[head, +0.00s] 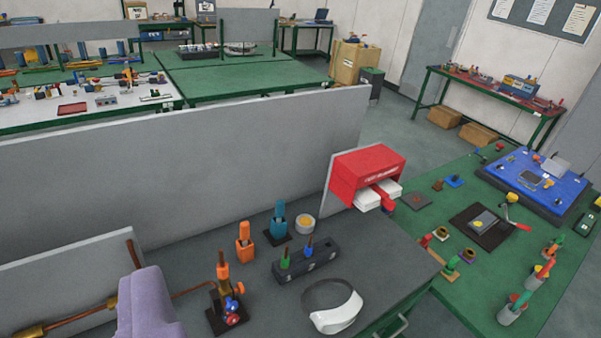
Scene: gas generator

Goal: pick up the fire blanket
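The fire blanket (372,168) is in a red case with pale lettering on its front. Two white pull tabs hang from its underside. It is mounted on a small grey panel beside the long grey divider, above the right part of the near grey worktop. My gripper is not visible in this view, so its distance from the case and its opening cannot be seen.
The near worktop (395,265) holds a black block with tools (306,263), a white visor (333,305), orange and teal tools and a lilac object (148,302). A long grey divider (200,165) stands behind. A green bench (470,280) with several fittings is right.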

